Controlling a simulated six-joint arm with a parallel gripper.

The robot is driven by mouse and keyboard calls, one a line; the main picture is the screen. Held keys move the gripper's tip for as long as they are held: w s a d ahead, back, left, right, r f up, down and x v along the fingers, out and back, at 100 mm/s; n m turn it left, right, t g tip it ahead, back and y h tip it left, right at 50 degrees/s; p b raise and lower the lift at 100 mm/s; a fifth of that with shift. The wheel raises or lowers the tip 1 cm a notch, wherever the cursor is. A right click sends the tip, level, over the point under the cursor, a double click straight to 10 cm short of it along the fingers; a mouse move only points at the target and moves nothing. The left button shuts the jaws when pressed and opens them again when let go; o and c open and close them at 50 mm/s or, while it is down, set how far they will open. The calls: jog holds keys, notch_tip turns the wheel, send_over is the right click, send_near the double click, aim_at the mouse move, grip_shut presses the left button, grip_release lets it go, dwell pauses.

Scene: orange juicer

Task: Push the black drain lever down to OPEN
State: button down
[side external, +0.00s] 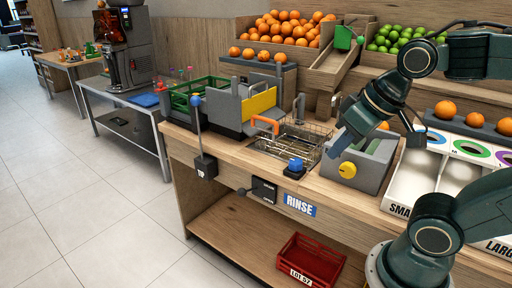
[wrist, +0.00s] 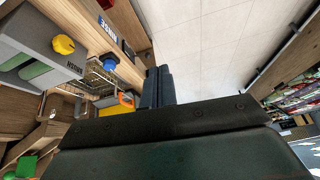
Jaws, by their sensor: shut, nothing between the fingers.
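The black drain lever (side external: 242,192) sticks out to the left from a dark labelled box (side external: 264,190) on the counter's front face, in the side view. It looks about level, with a round black knob at its end. The box's small lettering is too small to read. In the wrist view my shut fingers (wrist: 158,86) point toward the counter edge. I cannot make out the lever there.
A blue button (side external: 295,165) and wire basket (side external: 292,143) lie between my gripper and the lever's side. A blue-tipped lever (side external: 196,103) stands on the TIP box at the left corner. The RINSE sign (side external: 300,205) is right of the lever. Open floor lies in front.

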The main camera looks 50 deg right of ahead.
jog(key=w+d+f+m+g, duration=0.1)
jog(key=w+d+f+m, duration=0.2)
jog(key=w+m, duration=0.45)
jog(key=w+d+f+m, duration=0.2)
jog(key=w+d+m, duration=0.2)
jog(key=w, duration=0.6)
jog(key=w+d+f+m, duration=0.4)
jog(key=w+d+f, duration=0.1)
jog(key=f, duration=0.3)
jog(key=w+d+f+m, duration=0.4)
jog(key=d+f+m, duration=0.1)
jog(key=f, duration=0.3)
jog(key=shift+w+g+y, duration=0.3)
jog(key=shift+w+g, duration=0.1)
jog(key=shift+m, duration=0.25)
jog(key=shift+f, duration=0.2)
jog(key=w+a+x, duration=0.1)
jog(key=a+x, duration=0.1)
jog(key=x, duration=1)
jog(key=shift+a, duration=0.35)
